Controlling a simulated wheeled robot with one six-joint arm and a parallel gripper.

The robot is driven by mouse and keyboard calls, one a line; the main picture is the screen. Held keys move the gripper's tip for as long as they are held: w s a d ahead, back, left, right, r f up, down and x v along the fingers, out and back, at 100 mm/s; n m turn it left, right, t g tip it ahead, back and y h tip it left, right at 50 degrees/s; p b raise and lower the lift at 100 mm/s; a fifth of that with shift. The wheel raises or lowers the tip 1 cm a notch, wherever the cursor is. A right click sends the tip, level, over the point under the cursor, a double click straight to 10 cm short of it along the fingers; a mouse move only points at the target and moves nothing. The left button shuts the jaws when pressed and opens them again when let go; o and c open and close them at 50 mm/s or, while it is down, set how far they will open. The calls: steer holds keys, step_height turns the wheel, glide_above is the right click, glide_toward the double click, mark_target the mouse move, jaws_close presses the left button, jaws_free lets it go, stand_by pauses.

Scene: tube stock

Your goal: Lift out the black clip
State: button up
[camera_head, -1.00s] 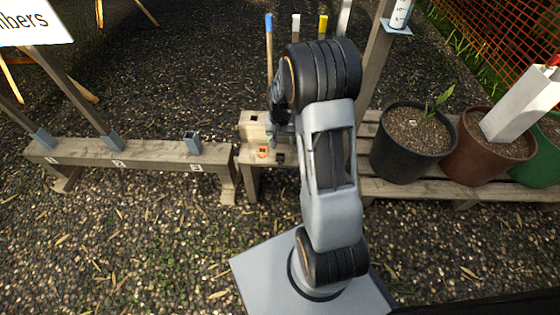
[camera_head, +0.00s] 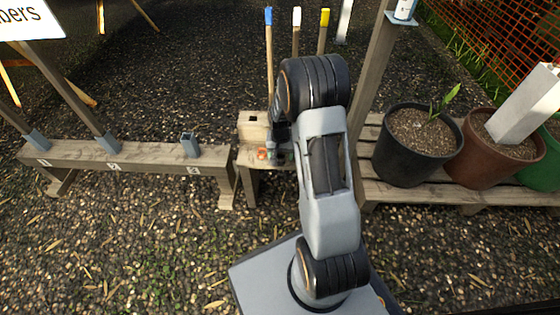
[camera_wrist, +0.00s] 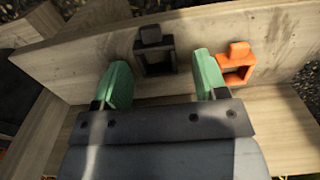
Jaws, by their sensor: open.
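The black clip (camera_wrist: 155,52) is a small dark frame with a square opening and a knob on top. In the wrist view it is against a pale wooden board, just beyond my fingertips and roughly between them. My gripper (camera_wrist: 163,78) is open, its two green fingers apart with nothing between them. The right finger is close to an orange clip (camera_wrist: 237,64) of similar shape; I cannot tell whether they touch. In the head view the orange clip (camera_head: 262,154) shows on a small wooden bench, but the black clip cannot be made out beside my gripper.
A wooden block (camera_head: 253,126) with a dark hole stands at the back of the small bench. Handles with blue, white and yellow tips rise behind. A numbered wooden rail (camera_head: 140,152) is at left. A black plant pot (camera_head: 414,160) stands on slats at right.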

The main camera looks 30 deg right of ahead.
steer(key=c, duration=1)
steer(key=shift+r, duration=0.1)
